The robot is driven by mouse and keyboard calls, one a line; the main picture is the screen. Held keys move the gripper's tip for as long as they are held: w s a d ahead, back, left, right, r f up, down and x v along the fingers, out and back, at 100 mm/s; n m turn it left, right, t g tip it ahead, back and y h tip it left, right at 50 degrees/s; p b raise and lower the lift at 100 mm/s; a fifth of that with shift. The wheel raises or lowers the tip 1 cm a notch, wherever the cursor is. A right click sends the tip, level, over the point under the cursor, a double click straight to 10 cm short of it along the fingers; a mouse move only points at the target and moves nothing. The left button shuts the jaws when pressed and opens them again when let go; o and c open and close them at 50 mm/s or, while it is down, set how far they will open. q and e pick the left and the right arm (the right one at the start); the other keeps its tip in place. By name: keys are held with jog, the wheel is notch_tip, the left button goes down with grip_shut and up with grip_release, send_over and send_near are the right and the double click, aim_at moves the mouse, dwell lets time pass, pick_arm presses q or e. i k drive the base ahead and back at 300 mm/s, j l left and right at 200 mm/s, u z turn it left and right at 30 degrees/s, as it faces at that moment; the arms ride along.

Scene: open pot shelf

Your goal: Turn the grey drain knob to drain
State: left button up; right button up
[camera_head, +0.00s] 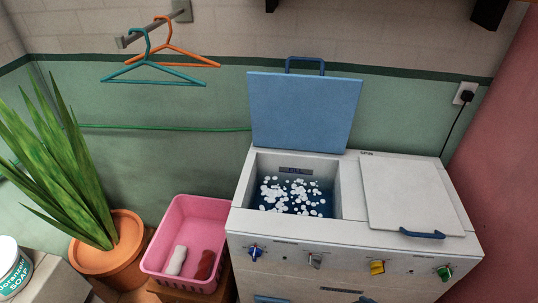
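The grey drain knob (314,261) is on the front panel of a white twin-tub washing machine (350,241). It sits between a blue knob (255,252) on its left and a yellow knob (377,267) on its right. A green knob (444,272) is at the far right of the panel. The grey knob looks tilted, but its exact setting is too small to read. The left tub's blue lid (304,112) stands open, and the tub holds dark blue water with white suds (292,195). Neither of my grippers shows in this view.
The right tub's white lid (405,190) with a blue handle is closed. A pink basket (190,215) with a white and a brown item stands left of the machine. A potted plant (60,170), a soap tub (12,268) and hangers (150,75) are further left.

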aim_at(314, 260)
jog(key=z, duration=1)
jog(key=k+j+u, duration=0.1)
jog(key=k+j, duration=0.25)
jog(key=k, duration=0.15)
